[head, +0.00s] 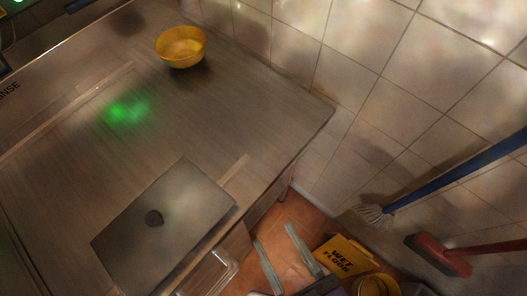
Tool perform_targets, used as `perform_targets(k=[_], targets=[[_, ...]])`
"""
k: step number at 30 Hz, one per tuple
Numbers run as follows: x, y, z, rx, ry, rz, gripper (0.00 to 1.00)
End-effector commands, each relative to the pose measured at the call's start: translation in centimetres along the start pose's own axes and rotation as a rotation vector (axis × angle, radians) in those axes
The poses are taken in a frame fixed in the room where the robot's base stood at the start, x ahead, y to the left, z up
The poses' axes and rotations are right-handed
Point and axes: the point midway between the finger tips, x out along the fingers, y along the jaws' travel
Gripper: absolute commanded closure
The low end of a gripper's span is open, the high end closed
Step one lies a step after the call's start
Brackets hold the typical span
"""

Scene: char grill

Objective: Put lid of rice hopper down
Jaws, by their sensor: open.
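A flat grey metal plate with a dark round knob, which looks like the lid of the rice hopper (186,205), is at the front of the steel counter in the head view. I cannot tell whether it lies flush or is slightly raised. The hopper body is not clearly seen. My gripper (270,232) shows at the bottom centre, to the right of the lid and beyond the counter's edge, over the floor. Its two pale grey fingers are apart with nothing between them. It does not touch the lid.
A yellow bowl (180,48) stands at the back of the counter (262,112). A clear container (212,270) is by the front edge. A yellow wet floor sign (345,256), a blue-handled mop (455,178) and a red brush (438,254) are at the right. The counter's middle is clear.

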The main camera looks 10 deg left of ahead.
Motion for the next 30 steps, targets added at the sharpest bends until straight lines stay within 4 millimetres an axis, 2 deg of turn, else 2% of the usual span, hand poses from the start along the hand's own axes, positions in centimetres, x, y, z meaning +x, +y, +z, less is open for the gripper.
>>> perform_targets(k=[1, 6, 9, 12, 15, 20, 30], targets=[[-1.8, 2.4, 0.5, 0.010, -0.025, 0.086, 0.53], [-7.8, 7.7, 1.3, 0.049, -0.083, 0.331, 0.53], [-11.2, 9.5, 1.5, 0.073, -0.114, 0.464, 0.53], [-14.1, 10.5, 1.5, 0.096, -0.138, 0.571, 0.53], [-15.9, 10.9, 1.3, 0.112, -0.153, 0.644, 0.53], [-17.2, 11.1, 1.2, 0.124, -0.164, 0.694, 0.49], [-17.2, 11.6, 0.6, 0.124, -0.152, 0.717, 0.49]])
